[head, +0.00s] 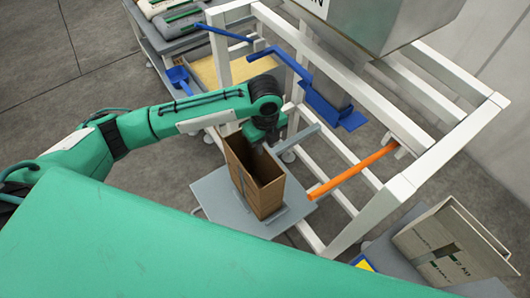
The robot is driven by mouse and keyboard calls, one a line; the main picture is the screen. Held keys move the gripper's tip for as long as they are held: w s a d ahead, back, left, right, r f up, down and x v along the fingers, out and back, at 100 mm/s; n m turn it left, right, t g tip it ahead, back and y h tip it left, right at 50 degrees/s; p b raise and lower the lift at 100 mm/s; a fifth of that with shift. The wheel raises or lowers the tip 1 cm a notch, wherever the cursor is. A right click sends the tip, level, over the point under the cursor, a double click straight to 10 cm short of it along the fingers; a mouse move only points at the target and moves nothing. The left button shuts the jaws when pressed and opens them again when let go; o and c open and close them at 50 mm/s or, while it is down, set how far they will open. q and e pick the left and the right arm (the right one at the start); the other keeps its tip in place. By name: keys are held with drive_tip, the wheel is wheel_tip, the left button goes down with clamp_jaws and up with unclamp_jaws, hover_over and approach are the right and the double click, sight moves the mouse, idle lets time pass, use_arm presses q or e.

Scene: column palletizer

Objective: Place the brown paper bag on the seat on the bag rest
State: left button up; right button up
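The brown paper bag (256,180) stands upright, with its top open and its inside dark. It appears to be over or on the grey plate (216,196) beside the white frame; its bottom contact is hard to make out. My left gripper (262,136) is at the back part of the bag's upper rim, pointing down. Its fingertips are mostly hidden, so I cannot tell whether they are shut on the bag's wall. My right gripper is out of view.
The white frame (345,160) with a grey filling spout (335,75) stands behind and right. A blue bracket (333,112) and orange bar (352,172) project from it. Stacked sacks (180,22) lie upper left.

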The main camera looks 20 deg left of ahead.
use_arm(q)
wheel_tip(320, 180, up, 6)
drive_tip(key=shift+r+b, duration=0.2)
drive_tip(key=shift+b, duration=0.1)
idle(0.4)
